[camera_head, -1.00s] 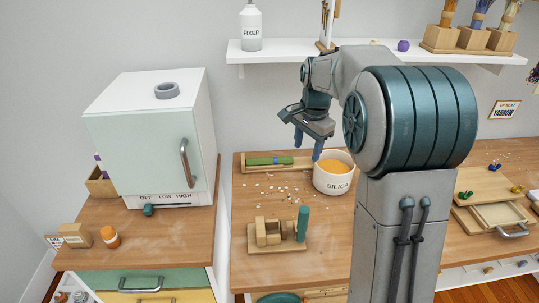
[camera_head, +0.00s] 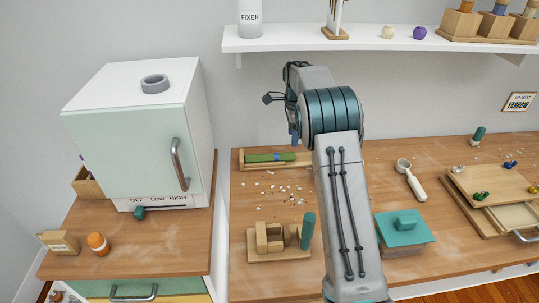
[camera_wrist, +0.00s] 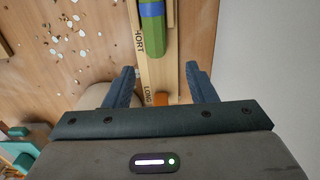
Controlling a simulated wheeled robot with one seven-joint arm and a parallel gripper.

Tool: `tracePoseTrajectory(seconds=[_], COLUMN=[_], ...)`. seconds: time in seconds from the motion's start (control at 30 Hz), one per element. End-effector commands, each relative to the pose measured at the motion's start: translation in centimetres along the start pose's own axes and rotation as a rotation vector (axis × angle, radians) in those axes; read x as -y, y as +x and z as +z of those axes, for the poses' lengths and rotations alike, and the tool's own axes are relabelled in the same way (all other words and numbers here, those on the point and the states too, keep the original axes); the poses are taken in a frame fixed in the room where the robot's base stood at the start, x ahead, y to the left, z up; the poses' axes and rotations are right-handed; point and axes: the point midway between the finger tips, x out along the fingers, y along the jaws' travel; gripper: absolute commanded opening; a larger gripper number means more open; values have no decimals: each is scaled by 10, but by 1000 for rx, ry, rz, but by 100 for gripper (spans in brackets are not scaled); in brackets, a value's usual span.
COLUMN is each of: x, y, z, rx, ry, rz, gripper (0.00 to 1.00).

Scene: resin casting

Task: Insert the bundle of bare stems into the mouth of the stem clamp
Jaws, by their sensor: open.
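The stem bundle (camera_head: 265,157) is green with a blue band and lies in a long wooden trough (camera_head: 240,160) at the back of the bench. In the wrist view the bundle (camera_wrist: 154,38) lies in the trough (camera_wrist: 157,74), which is marked LONG and, partly cut off, what looks like SHORT. My gripper (camera_wrist: 160,82) is open and empty, its blue fingers either side of the trough, beyond the bundle's near end. The head view mostly hides it behind my arm. The likely stem clamp, a wooden block piece (camera_head: 268,238) with an upright green cylinder (camera_head: 307,231), stands at the front.
Pale scraps (camera_head: 284,190) are scattered between trough and clamp. A white cabinet (camera_head: 130,150) stands at left. A teal-lidded box (camera_head: 404,228), a scoop (camera_head: 410,180) and wooden trays (camera_head: 492,186) are at right. A white shelf (camera_head: 380,43) runs above the bench.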

Motion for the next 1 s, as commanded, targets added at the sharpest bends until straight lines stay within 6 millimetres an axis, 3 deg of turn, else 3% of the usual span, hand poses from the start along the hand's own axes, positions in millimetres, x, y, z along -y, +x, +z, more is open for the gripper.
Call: tracePoseTrajectory(seconds=[0.5,0.83,1.0], x=[-6,-5,-5], y=[65,72,72], z=[-3,-1,-1], rx=[0,-1,-1], ry=[8,5,5], rz=[2,0,0], gripper=[51,51,4])
